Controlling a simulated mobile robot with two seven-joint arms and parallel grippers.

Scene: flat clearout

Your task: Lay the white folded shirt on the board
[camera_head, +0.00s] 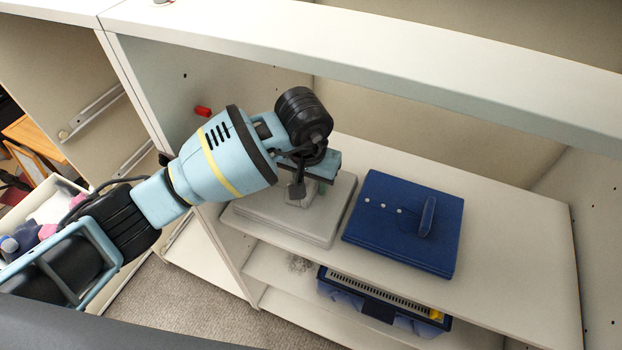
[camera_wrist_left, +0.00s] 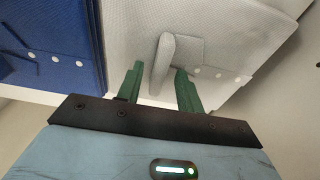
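The white folded shirt (camera_head: 325,229) lies flat on the cabinet shelf, left of a dark blue folded shirt (camera_head: 388,242). It has a raised tab and a row of pale buttons, and in the left wrist view the white shirt (camera_wrist_left: 228,40) fills the upper right. My left gripper (camera_head: 306,192) is over the white shirt. In the left wrist view, the green fingers of the left gripper (camera_wrist_left: 158,80) stand apart on either side of the raised tab, with a gap at the left finger. The arm hides part of the shirt. No board is identifiable. My right gripper is out of view.
The cabinet's top panel (camera_head: 400,70) overhangs the shelf (camera_head: 510,240), and a side wall stands at left. A blue crate (camera_head: 375,308) sits on the level below. A small red object (camera_head: 202,111) is behind my arm. The shelf is clear right of the blue shirt.

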